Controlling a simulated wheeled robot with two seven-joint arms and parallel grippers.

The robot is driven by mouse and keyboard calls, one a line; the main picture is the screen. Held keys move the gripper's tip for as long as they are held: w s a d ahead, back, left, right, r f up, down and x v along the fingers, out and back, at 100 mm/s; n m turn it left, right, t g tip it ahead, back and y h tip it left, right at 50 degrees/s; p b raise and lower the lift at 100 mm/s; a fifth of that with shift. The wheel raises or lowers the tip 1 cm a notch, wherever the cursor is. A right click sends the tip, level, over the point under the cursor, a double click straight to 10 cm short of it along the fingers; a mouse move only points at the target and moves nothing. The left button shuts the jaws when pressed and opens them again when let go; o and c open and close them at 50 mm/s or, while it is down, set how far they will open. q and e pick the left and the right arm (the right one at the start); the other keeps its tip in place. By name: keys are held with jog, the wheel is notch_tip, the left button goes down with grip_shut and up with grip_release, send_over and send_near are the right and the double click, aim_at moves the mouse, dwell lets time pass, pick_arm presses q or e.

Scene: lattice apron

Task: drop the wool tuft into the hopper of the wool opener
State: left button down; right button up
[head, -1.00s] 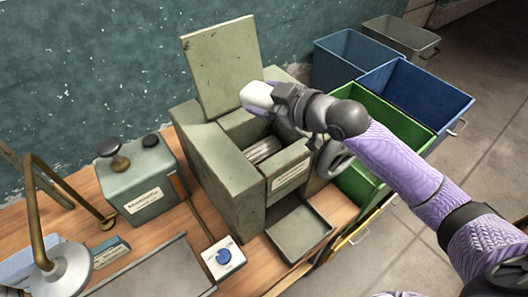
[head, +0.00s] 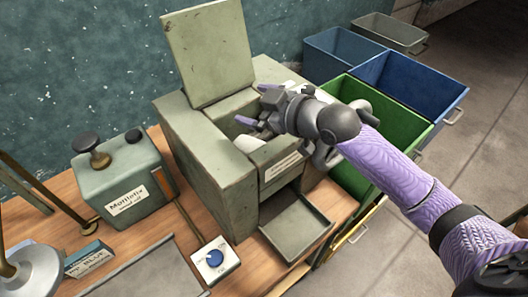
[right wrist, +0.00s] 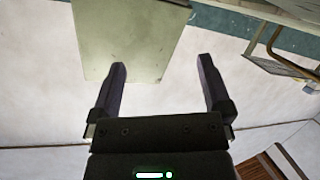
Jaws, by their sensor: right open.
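The wool opener (head: 212,178) is a grey-green metal box on the bench, with its lid (head: 208,55) standing up at the back. Its hopper is open at the top, and a rounded white tuft of wool (head: 250,143) shows inside, low between the walls and partly hidden. My right gripper (head: 256,104) is above the hopper, open and empty, with its fingers apart from the tuft. In the right wrist view the open fingers (right wrist: 161,65) have nothing between them but background and the lid (right wrist: 130,35). My left gripper is not in view.
An oil can (head: 123,180) and a white switch box with a blue knob (head: 215,258) stand left of the opener. An empty tray (head: 297,226) juts from its front. Green (head: 388,118) and blue (head: 425,88) bins stand to the right.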

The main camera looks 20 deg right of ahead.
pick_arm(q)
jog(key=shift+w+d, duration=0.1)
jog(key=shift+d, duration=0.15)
pick_arm(e)
jog(key=v, duration=0.9)
jog(key=shift+s+d, duration=0.15)
jog(key=shift+s, duration=0.2)
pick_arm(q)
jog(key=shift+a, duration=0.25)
pick_arm(e)
jog(key=shift+r, duration=0.1)
